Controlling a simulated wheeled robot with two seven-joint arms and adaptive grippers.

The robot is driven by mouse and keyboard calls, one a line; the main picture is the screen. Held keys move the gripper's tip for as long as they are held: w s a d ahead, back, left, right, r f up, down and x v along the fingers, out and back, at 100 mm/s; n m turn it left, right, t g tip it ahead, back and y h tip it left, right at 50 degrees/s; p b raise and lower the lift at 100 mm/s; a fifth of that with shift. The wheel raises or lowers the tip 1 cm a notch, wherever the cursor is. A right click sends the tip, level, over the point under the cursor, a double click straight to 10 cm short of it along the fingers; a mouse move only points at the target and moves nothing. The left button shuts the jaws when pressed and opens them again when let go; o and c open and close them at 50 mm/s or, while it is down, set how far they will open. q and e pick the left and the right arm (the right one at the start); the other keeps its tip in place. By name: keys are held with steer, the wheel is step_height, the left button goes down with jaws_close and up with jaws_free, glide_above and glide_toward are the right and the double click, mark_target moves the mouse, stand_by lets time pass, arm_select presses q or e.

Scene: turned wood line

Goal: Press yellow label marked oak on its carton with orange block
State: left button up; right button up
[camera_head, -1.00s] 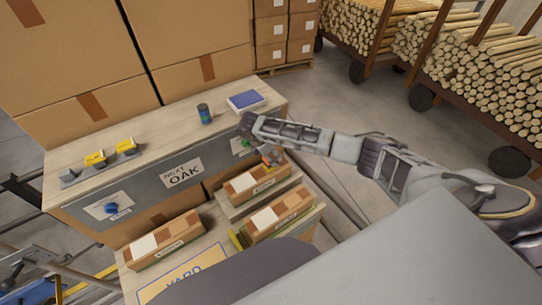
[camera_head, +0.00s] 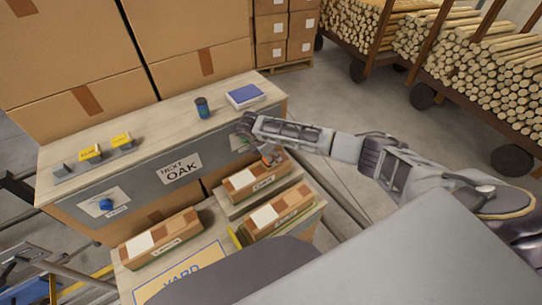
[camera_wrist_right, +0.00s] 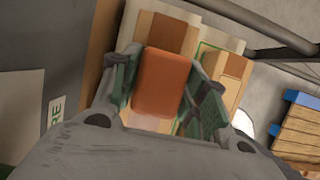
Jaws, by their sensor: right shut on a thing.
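My right gripper (camera_head: 271,158) is shut on the orange block (camera_wrist_right: 162,82), just above the rear carton (camera_head: 243,185). In the right wrist view the block sits between both fingers with the carton (camera_wrist_right: 165,30) behind it. Whether the block touches the carton I cannot tell. The carton has a pale patch on top and a small front tag too small to read. Yellow labels (camera_head: 91,152) and (camera_head: 121,140) sit on a grey holder on the bench; their print is unreadable. A sign (camera_head: 180,168) reads "NEXT OAK". My left gripper is not seen.
Two more cartons stand at the left (camera_head: 160,240) and front right (camera_head: 280,212). The wooden bench (camera_head: 160,130) carries a dark can (camera_head: 201,108) and a blue-topped item (camera_head: 245,95). A blue knob (camera_head: 106,204) projects from its front. Large boxes (camera_head: 60,60) stand behind.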

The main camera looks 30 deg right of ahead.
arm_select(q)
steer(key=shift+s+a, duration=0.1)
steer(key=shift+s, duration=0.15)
arm_select(e)
steer(key=shift+f, duration=0.15)
stand_by(0.5)
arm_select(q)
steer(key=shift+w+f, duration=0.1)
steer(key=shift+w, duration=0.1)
arm_select(e)
steer(key=shift+f, duration=0.4)
stand_by(1.0)
steer(key=shift+r+p, duration=0.55)
steer(key=shift+p, duration=0.05)
steer(key=shift+r+p, duration=0.35)
steer(key=shift+p, duration=0.05)
steer(key=shift+r+p, duration=0.7)
steer(key=shift+p, duration=0.15)
steer(key=shift+r+p, duration=0.85)
steer(key=shift+p, duration=0.15)
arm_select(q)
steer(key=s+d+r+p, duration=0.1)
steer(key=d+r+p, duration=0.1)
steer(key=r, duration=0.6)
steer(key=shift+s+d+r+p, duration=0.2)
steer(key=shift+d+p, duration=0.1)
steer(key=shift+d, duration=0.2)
arm_select(e)
steer(key=shift+r, duration=1.1)
